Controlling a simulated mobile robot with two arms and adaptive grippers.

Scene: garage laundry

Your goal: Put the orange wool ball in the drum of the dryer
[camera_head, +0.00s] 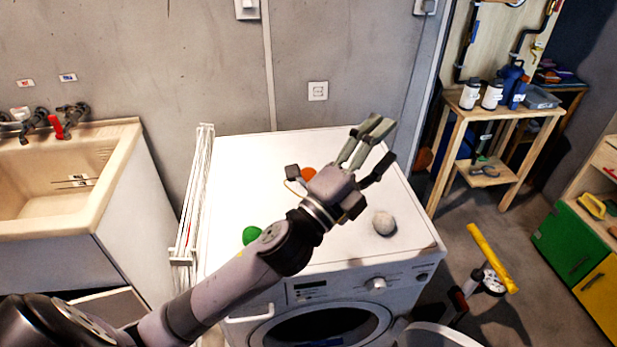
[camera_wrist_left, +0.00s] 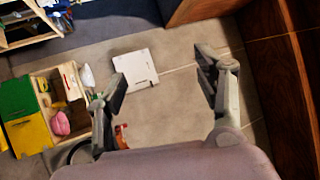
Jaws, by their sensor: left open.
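The orange wool ball (camera_head: 308,174) sits on top of the white dryer (camera_head: 235,165), partly hidden behind my left gripper. My left gripper (camera_head: 375,150) is open and empty above the dryer top, with its fingers pointing up and to the right, away from the ball. The dryer's round front door (camera_head: 335,325) shows at the bottom of the head view, cut off by the frame edge. The left wrist view shows the open fingers (camera_wrist_left: 165,85) over the floor, with no ball between them. My right gripper is not in view.
A green ball (camera_head: 251,235) and a grey ball (camera_head: 384,223) also lie on the dryer top. A folded white rack (camera_head: 195,190) stands at its left, beside a sink (camera_head: 60,205). A white basket rim (camera_head: 440,330) is in front of the dryer. A wooden workbench (camera_head: 500,115) stands at the right.

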